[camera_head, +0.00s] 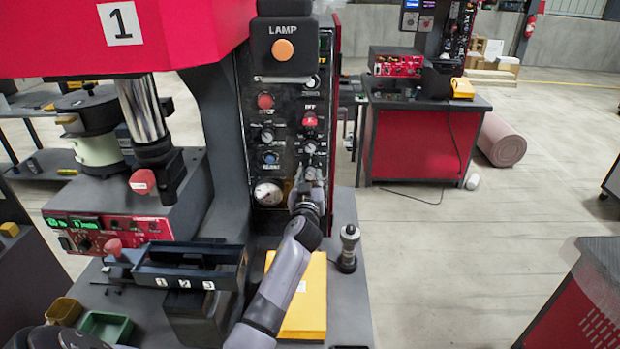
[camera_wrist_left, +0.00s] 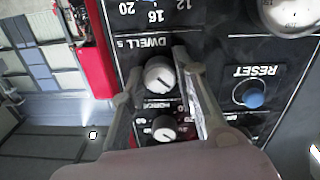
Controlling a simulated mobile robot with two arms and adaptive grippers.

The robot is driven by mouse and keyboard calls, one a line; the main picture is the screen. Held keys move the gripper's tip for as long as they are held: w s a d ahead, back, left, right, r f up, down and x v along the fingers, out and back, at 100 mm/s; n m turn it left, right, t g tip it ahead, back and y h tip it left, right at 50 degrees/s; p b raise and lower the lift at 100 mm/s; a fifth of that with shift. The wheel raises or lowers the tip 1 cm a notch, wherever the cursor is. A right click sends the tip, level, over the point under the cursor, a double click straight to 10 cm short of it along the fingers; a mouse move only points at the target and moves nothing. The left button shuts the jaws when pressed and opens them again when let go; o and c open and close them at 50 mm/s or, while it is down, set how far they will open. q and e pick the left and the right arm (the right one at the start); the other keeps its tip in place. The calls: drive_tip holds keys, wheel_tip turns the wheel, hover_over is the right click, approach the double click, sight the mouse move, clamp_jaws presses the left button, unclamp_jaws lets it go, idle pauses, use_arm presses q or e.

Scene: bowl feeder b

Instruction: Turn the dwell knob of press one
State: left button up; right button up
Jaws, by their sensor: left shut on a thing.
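The press one control panel (camera_head: 285,130) is black and upright, under a red housing marked 1. In the left wrist view the panel appears upside down. There the dwell knob (camera_wrist_left: 160,76), pale with a dark pointer line, sits next to the DWELL label. My left gripper (camera_wrist_left: 152,75) has a finger on each side of this knob and is shut on it. In the head view my left gripper (camera_head: 309,187) is at the lower right of the panel and partly hides the knob there. My right gripper is not in view.
Another pale knob (camera_wrist_left: 165,128) is close to the fingers. The blue reset button (camera_wrist_left: 252,95) and a round gauge (camera_head: 268,193) are nearby. A yellow case (camera_head: 305,295) and a dark upright fitting (camera_head: 348,248) stand below.

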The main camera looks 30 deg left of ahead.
use_arm(q)
drive_tip(key=shift+m, duration=0.4)
clamp_jaws()
drive_tip(key=m, duration=1.2)
drive_tip(key=shift+m+g, duration=0.3)
drive_tip(key=shift+m, duration=0.1)
drive_tip(key=m+p, duration=0.1)
drive_tip(key=m, duration=0.2)
drive_tip(key=shift+m, duration=0.4)
drive_tip(key=o, duration=1.1)
unclamp_jaws()
